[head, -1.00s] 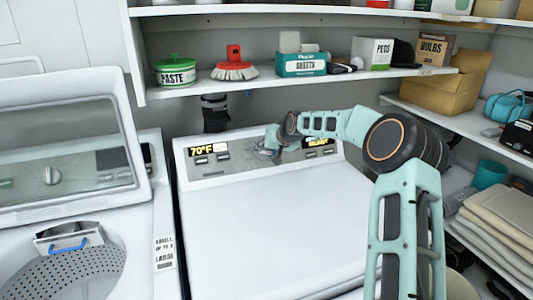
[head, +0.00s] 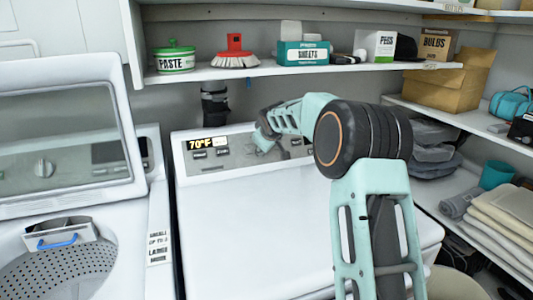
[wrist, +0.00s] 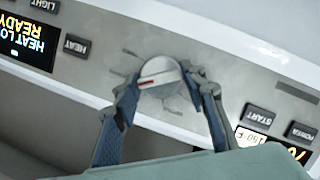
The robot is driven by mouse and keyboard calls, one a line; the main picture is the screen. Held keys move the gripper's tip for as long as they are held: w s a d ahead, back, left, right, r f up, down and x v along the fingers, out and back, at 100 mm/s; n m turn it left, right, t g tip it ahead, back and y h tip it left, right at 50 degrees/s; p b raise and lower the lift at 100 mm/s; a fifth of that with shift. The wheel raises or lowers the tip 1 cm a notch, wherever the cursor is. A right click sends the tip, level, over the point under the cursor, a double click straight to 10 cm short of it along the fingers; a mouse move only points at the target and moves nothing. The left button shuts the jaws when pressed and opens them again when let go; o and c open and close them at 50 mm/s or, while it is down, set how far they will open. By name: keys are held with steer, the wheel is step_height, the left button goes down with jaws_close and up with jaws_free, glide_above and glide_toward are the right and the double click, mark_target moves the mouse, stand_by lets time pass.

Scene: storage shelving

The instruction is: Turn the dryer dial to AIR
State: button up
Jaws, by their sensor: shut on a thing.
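The dryer (head: 265,220) stands in the middle of the head view with its grey control panel (head: 228,152) at the back. My gripper (head: 263,140) is at the middle of that panel and hides the dial there. In the wrist view the round silver dial (wrist: 158,72) has a pale bar with a red line on it. My gripper (wrist: 167,88) is shut on the dial, one finger on each side. The marks around the dial are too faint to read, so I cannot tell its setting.
Buttons flank the dial, including HEAT (wrist: 76,46) and START (wrist: 256,117). A display (head: 207,144) reads 70°F. A shelf (head: 300,72) with boxes, a brush and a tin hangs above the panel. The washer (head: 65,190) is at the left. Side shelves hold towels (head: 500,222).

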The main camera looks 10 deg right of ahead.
steer(key=n+b, duration=0.1)
steer(key=n+t+b, duration=0.1)
steer(key=n+b, duration=0.1)
steer(key=shift+a+f+h, duration=0.1)
steer(key=shift+f+h, duration=0.25)
steer(key=shift+h, duration=0.05)
steer(key=shift+s+r+n+t+b, duration=0.15)
steer(key=shift+n+t+b, duration=0.15)
steer(key=shift+n+b, duration=1.15)
steer(key=shift+h, duration=0.3)
steer(key=o, duration=1.2)
steer(key=shift+c, duration=0.2)
steer(key=v, duration=1.2)
